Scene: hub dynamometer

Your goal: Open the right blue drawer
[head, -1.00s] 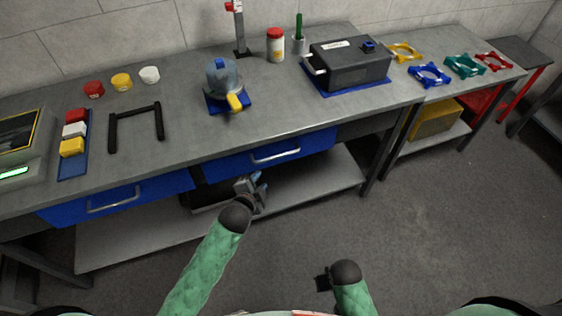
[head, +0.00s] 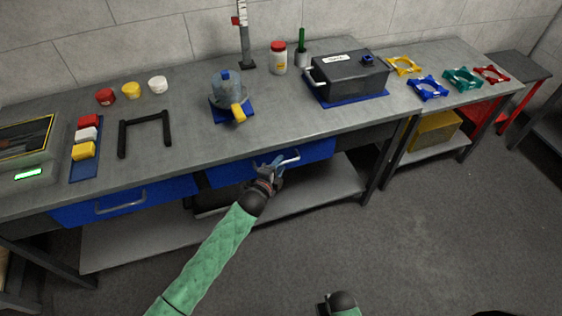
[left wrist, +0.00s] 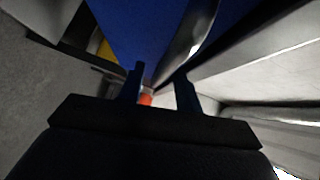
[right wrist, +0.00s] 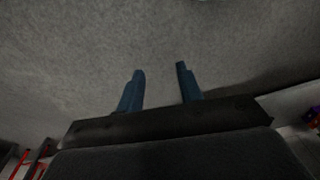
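The right blue drawer (head: 318,151) is under the bench top and looks closed, with a silver bar handle (head: 290,158) on its front. The handle also shows close up in the left wrist view (left wrist: 186,45). My left gripper (head: 272,163) is at the left end of this handle, its fingers open in the left wrist view (left wrist: 160,82). The handle lies just beyond the fingertips; I cannot tell whether they touch it. My right gripper (right wrist: 159,72) is open and empty over the floor; in the head view its arm is low at the bottom edge.
The left blue drawer (head: 150,196) is closed. A lower shelf (head: 320,185) runs below the drawers. The floor at right is clear.

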